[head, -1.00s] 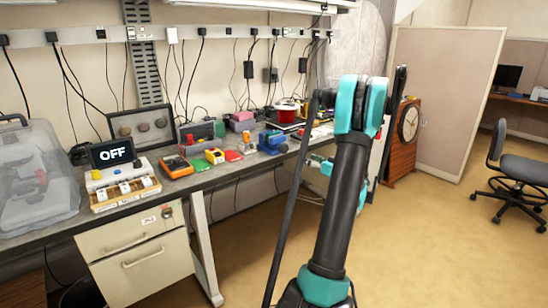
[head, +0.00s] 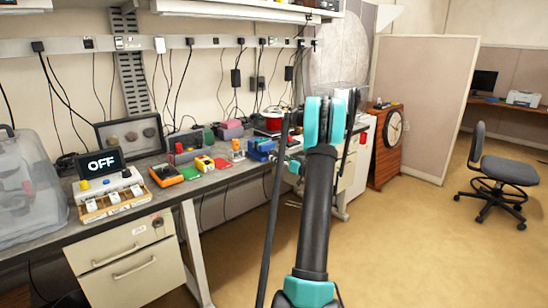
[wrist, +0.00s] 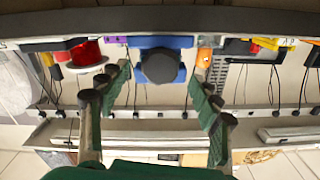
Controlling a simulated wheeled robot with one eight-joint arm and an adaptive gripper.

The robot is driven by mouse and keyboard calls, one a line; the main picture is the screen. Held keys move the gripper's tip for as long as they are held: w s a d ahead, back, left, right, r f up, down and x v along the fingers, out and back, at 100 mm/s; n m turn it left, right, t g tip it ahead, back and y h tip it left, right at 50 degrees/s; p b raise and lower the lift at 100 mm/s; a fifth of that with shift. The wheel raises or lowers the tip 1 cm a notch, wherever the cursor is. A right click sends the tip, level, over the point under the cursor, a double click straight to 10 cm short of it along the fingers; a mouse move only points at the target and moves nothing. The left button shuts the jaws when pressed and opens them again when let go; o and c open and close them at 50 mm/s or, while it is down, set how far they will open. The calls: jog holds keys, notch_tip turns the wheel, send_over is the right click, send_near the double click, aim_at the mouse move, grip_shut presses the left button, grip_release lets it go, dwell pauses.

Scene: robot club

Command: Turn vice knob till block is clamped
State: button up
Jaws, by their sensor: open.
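The blue vice (head: 262,150) stands on the workbench in the head view, left of my upright arm. In the wrist view, the vice (wrist: 181,72) is at the top middle, with its dark round knob (wrist: 161,67) facing the camera. My gripper (wrist: 160,78) is open and empty. Its two green-padded fingers lie left and right of the knob in the picture, apart from it. I cannot tell how far short of the knob they are. I cannot make out a block in the vice's jaws. In the head view my arm hides most of the gripper.
An orange-and-white bottle (head: 237,149) stands left of the vice; a red spool (head: 270,122) is behind it. Floor is clear at right, before the chair (head: 497,170).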

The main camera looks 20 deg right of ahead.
aim_at(274, 155)
jog(key=shift+x, duration=2.15)
jog(key=c, duration=1.2)
jog(key=shift+o, duration=0.2)
jog(key=shift+m, duration=3.1)
